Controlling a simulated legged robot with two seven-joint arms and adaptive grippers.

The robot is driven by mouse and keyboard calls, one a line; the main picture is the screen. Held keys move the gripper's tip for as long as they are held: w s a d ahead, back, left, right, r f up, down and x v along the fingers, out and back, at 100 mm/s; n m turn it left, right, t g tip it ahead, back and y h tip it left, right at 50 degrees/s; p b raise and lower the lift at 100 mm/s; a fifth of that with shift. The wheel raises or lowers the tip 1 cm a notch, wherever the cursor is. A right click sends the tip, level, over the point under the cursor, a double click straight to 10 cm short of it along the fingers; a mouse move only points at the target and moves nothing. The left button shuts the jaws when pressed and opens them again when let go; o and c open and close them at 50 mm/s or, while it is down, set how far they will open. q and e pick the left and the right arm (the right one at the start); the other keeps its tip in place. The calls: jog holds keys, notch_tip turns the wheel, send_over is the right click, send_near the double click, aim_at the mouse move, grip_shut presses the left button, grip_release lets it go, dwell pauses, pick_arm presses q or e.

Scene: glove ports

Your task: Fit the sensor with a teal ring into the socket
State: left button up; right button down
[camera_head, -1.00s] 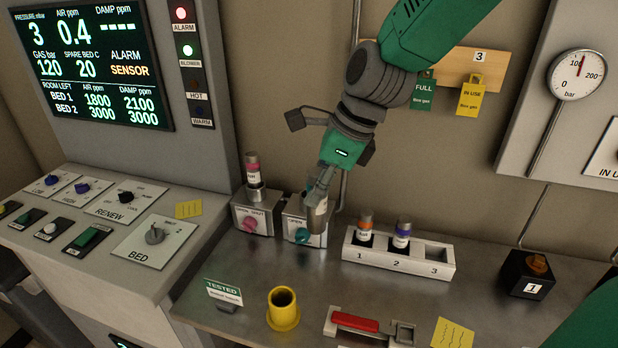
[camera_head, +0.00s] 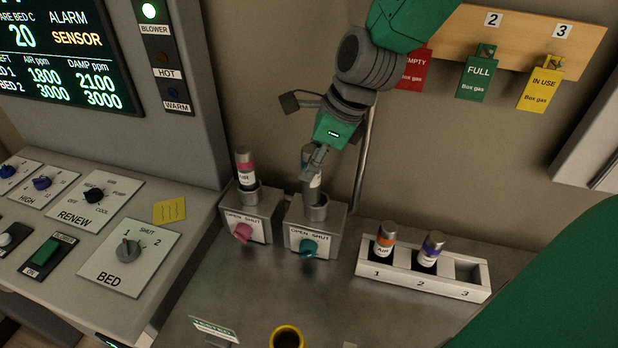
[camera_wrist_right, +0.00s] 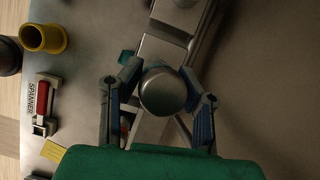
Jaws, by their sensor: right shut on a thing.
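My right gripper (camera_head: 316,165) is shut on the sensor with the teal ring (camera_head: 316,182) and holds it roughly upright. Its fingers hide much of the sensor; a white label shows. The sensor is directly over the steel socket (camera_head: 316,208) on the box with the teal knob (camera_head: 308,247). Its lower end meets the socket mouth in the picture; I cannot tell how deep it sits. In the right wrist view the sensor's round metal top (camera_wrist_right: 161,92) lies between both fingers (camera_wrist_right: 160,98). My left gripper is not in view.
Left of the socket, a pink-ringed sensor (camera_head: 246,165) stands in the box with a pink knob (camera_head: 242,232). To the right, a rack (camera_head: 422,279) holds an orange-ringed and a purple-ringed sensor; slot 3 is empty. A yellow cup (camera_head: 287,337) stands in front.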

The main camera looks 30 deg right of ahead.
aim_at(319, 176)
jog(key=f, duration=0.1)
jog(key=d+f, duration=0.1)
jog(key=s+d+f, duration=0.1)
jog(key=f, duration=0.1)
jog(key=shift+d+f, duration=0.15)
jog(key=shift+d, duration=0.15)
jog(key=shift+w+d, duration=0.1)
jog(key=shift+w, duration=0.1)
jog(key=c, duration=1.5)
grip_release()
jog(key=shift+w, duration=0.2)
jog(key=shift+c, duration=0.2)
jog(key=o, duration=0.4)
jog(key=shift+w+a, duration=0.15)
jog(key=shift+a, duration=0.7)
jog(key=shift+a+r, duration=0.15)
jog(key=shift+r, duration=0.2)
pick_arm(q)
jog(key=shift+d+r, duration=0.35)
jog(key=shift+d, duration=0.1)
pick_arm(e)
jog(key=shift+v, duration=5.9)
